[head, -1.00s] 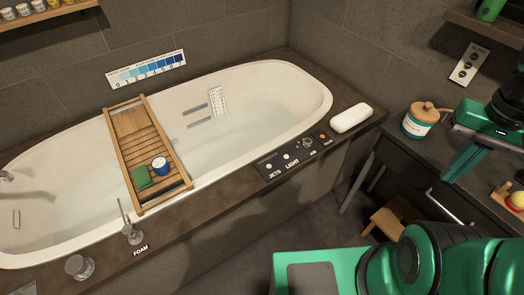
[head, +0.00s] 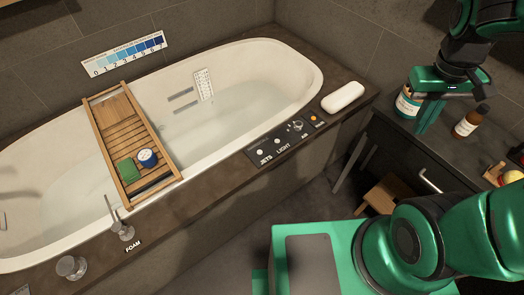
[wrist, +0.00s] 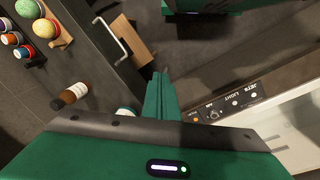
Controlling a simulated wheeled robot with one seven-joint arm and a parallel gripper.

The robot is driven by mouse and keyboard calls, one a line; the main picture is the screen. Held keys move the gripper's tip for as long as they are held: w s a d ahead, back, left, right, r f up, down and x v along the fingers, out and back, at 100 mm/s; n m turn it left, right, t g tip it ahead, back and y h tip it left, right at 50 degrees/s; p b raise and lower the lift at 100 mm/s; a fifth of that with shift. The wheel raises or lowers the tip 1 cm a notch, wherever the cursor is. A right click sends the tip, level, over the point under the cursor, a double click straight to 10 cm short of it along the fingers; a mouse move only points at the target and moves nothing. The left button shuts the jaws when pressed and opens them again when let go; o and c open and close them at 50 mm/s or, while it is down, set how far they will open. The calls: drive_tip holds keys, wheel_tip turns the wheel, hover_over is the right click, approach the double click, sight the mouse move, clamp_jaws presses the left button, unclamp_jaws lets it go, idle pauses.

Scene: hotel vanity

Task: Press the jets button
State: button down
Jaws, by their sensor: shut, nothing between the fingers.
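The jets button (head: 260,152) is a small pale round button by the JETS label, at the left end of the dark control panel (head: 296,139) on the tub's front rim. The panel also shows in the wrist view (wrist: 222,107), right of my fingers, with its labels turned. My gripper (head: 422,129) is shut and empty. It hangs over the dark counter at the right, apart from the panel, and partly hides the jar behind it. Its closed green fingers (wrist: 160,74) also show in the wrist view, pointing toward the floor gap beside the counter.
The bathtub holds a wooden caddy (head: 122,120) with a green block and a blue jar. White soap (head: 343,97) lies on the rim's right end. A labelled jar (head: 404,101) and a brown bottle (head: 466,124) stand on the counter. A wooden stool (head: 385,194) is below.

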drive_tip(key=w+a+f+n+h, duration=0.2)
drive_tip(key=w+a+f+n, duration=0.35)
drive_tip(key=w, duration=0.35)
drive_tip(key=n+t, duration=0.9)
drive_tip(key=n, duration=1)
hover_over(259, 154)
wheel_tip(259, 154, down, 18)
drive_tip(key=shift+a+y, duration=0.15)
drive_tip(key=shift+y, duration=0.15)
drive_tip(key=shift+f, duration=4.3)
drive_tip(key=shift+f, duration=0.35)
